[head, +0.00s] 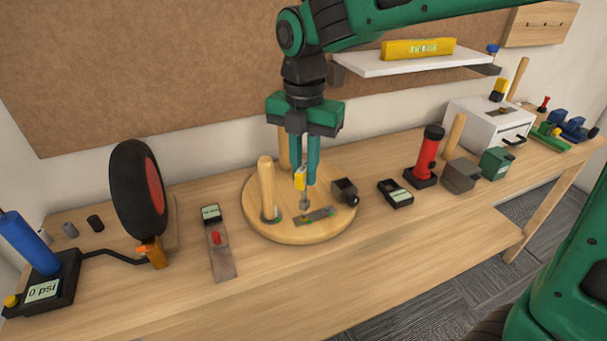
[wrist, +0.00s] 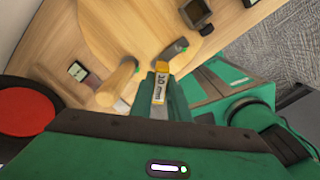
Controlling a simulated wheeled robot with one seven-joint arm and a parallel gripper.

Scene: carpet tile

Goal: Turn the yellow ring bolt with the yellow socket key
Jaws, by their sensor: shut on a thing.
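My gripper (head: 303,180) hangs over the round wooden board (head: 262,228), pointing down. It is shut on the yellow socket key (head: 300,179), whose grey shaft points down toward a small grey plate (head: 318,215) on the board. The key also shows between the fingers in the wrist view (wrist: 161,84), with a "10 mm" label. The key's lower end is close to the plate; I cannot tell whether it touches anything. I cannot make out the yellow ring bolt; small coloured marks show on the plate, but the key's tip and distance blur them.
Wooden posts (head: 266,186) stand on the board beside and behind my gripper. A black block (head: 345,191) sits at its right edge. A red cylinder (head: 427,155) stands right. The bench front is clear.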

